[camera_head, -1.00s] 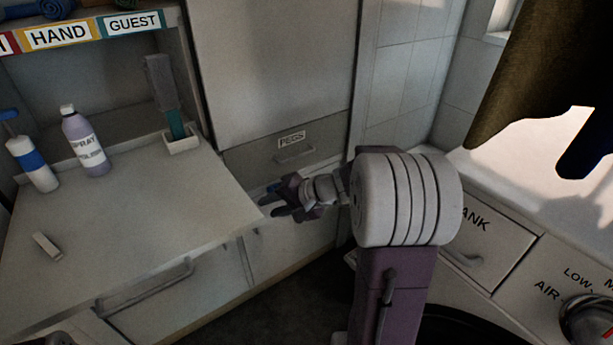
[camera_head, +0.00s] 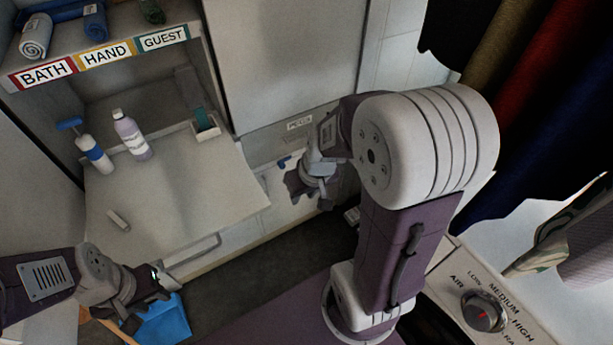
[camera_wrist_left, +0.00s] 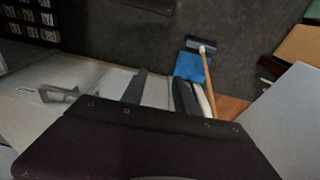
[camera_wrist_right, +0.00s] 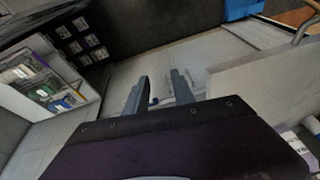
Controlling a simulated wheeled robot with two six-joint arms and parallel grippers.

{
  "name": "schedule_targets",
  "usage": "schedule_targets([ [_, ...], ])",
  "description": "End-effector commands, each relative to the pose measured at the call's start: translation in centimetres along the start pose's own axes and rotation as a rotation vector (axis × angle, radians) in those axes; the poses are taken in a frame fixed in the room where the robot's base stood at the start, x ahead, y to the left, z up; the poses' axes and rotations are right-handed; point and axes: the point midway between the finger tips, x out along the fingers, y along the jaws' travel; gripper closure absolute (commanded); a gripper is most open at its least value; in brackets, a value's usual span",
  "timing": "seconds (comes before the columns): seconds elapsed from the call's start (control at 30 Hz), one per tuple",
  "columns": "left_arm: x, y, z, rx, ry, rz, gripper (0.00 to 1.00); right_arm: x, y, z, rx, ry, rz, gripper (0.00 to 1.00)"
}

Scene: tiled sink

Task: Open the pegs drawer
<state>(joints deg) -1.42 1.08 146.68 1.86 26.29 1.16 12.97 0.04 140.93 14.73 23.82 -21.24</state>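The pegs drawer (camera_head: 270,139) is the grey front with a small label (camera_head: 299,122) below the tall panel in the head view. My right arm hides its right part, and its handle cannot be made out. I see no clear gap at the drawer. My right gripper (camera_head: 296,185) is just below and in front of it, pointing left. Its two fingers (camera_wrist_right: 158,92) are apart in the right wrist view, with nothing clearly between them. My left gripper (camera_head: 152,300) is low at the left, away from the drawer.
A small blue item (camera_head: 284,162) lies near my right gripper. A blue dustpan (camera_head: 165,320) is below. Cloths (camera_head: 520,110) hang at right.

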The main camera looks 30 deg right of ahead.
Motion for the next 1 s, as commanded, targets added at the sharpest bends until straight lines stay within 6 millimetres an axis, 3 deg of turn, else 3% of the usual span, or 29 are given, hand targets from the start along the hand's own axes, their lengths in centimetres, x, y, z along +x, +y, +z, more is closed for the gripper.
schedule_targets([
  [0.1,-1.2,0.0,-0.1,0.000,0.000,0.000,0.64,-1.0,-0.2,0.0,-0.033,-0.004,0.012,0.70],
  [0.67,-1.2,0.0,-0.1,0.000,0.000,0.000,0.64,-1.0,-0.2,0.0,-0.041,-0.004,0.015,0.70],
  [0.77,-4.0,0.1,-0.4,0.000,-0.001,0.000,0.64,-3.5,-2.1,-0.6,-0.098,-0.014,-0.002,0.70],
  [0.83,-6.9,0.1,-0.7,0.000,0.000,0.000,0.64,-5.7,-4.3,0.2,-0.188,-0.060,-0.017,0.70],
  [0.9,-8.8,0.2,-0.9,0.000,0.001,0.000,0.64,-7.1,-5.6,2.3,-0.208,-0.134,-0.011,0.70],
  [1.0,-7.4,0.1,-0.8,0.000,0.001,0.000,0.64,-5.6,-4.8,4.6,-0.109,-0.189,0.025,0.70],
])
